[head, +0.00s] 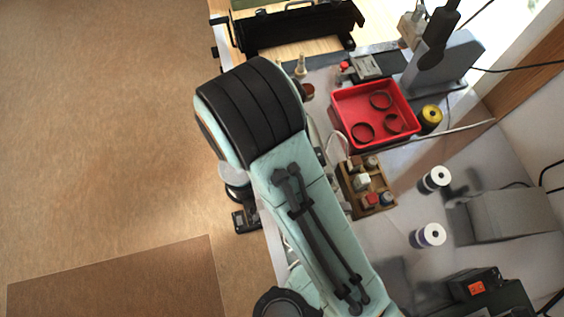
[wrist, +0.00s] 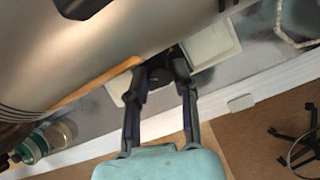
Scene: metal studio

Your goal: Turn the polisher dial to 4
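In the wrist view, a small dark knob (wrist: 160,76), which looks like the polisher dial, sits beneath a large smooth grey metal body (wrist: 100,50) that is probably the polisher. My gripper (wrist: 159,70) reaches up from the bottom, its two dark fingers apart on either side of the knob. I cannot tell whether the fingertips touch it. No number or pointer on the dial is readable. In the head view, my own arm covers the middle, and I cannot make out the dial or my fingertips there.
In the head view, a red tray (head: 358,139) with dark rings and a wooden block holder (head: 350,190) lie right of my arm. A grey machine (head: 512,213) stands further right. In the wrist view, a green-capped bottle (wrist: 42,140) is lower left. Open floor lies left.

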